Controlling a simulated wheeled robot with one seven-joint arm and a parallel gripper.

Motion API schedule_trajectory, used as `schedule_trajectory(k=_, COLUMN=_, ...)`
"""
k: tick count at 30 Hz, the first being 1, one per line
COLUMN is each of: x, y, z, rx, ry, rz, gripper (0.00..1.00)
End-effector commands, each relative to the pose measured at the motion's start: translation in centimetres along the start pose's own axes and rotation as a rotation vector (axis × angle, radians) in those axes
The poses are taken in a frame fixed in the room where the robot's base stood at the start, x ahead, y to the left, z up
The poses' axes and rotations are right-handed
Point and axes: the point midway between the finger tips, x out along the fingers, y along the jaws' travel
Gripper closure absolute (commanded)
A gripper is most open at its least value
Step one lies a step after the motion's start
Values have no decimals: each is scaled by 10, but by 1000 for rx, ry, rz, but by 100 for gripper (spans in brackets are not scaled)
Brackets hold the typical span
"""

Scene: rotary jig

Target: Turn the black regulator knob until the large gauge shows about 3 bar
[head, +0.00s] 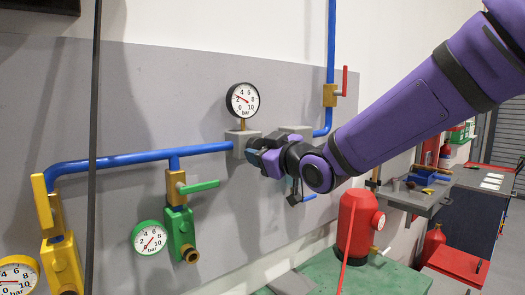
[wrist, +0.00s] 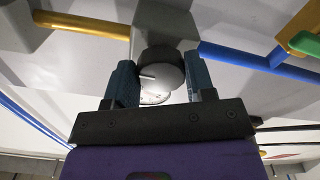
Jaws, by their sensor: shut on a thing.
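The large gauge (head: 242,100) is round and white with a black rim, marked in bar. Its red needle points to the upper left, seemingly between 2 and 4, but it is too small to read exactly. It stands above the grey regulator block (head: 238,143). The black regulator knob (wrist: 161,72) has a white mark pointing left in the wrist view. My gripper (wrist: 163,82) is shut on the knob, one finger on each side. In the head view my gripper (head: 262,157) hides the knob.
Blue pipes (head: 135,160) run along the grey wall panel. A green-handled valve (head: 198,186) and a smaller gauge (head: 149,238) are lower left. A red-handled valve (head: 330,92) is upper right. A red tank (head: 355,222) stands below my arm. A dark vertical cable (head: 95,120) hangs at left.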

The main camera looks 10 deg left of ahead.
Motion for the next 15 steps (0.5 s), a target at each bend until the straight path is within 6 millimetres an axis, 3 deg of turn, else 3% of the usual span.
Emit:
schedule_trajectory(k=11, x=0, y=0, z=0, rx=35, ry=0, rz=0, gripper=74)
schedule_trajectory(k=12, x=0, y=0, z=0, rx=35, ry=0, rz=0, gripper=43)
schedule_trajectory(k=15, x=0, y=0, z=0, rx=35, ry=0, rz=0, gripper=25)
